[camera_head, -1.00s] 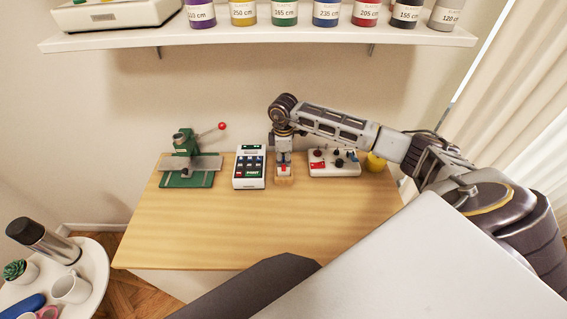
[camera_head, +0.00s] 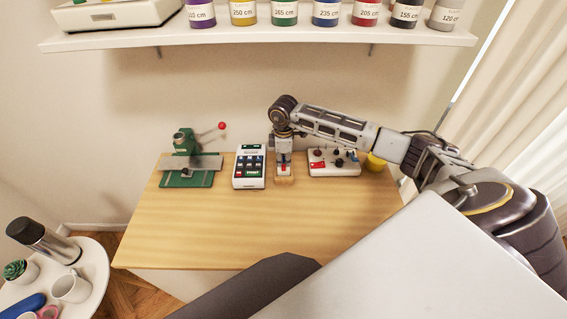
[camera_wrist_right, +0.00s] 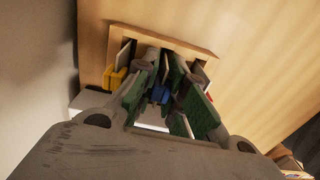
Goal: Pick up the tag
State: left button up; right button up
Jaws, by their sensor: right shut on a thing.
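My right gripper (camera_head: 284,162) points down over a small wooden holder (camera_head: 284,180) at the back middle of the workbench (camera_head: 250,225). In the right wrist view the holder (camera_wrist_right: 185,42) has several coloured tags standing in it. A yellow tag (camera_wrist_right: 115,76) is at the left, and a small red piece is at the right. My right gripper's green-padded fingers (camera_wrist_right: 163,82) are closed on a blue tag (camera_wrist_right: 159,94) between them. The fingers hide much of that tag. In the head view a red piece (camera_head: 284,168) shows at the holder. My left gripper is out of view.
A keypad device (camera_head: 249,167) stands just left of the holder, and a white control box (camera_head: 333,162) just right of it. A green press (camera_head: 190,160) with a red-knobbed lever is farther left. A yellow item (camera_head: 376,163) is at the right. The bench front is clear.

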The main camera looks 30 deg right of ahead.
jog(key=shift+r, duration=0.6)
notch_tip(320, 180, up, 8)
jog(key=shift+f+b, duration=0.2)
jog(key=shift+b, duration=0.15)
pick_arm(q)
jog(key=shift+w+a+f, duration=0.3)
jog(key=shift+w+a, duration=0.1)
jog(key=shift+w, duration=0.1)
pick_arm(e)
jog(key=shift+r, duration=0.6)
jog(key=shift+f, duration=0.1)
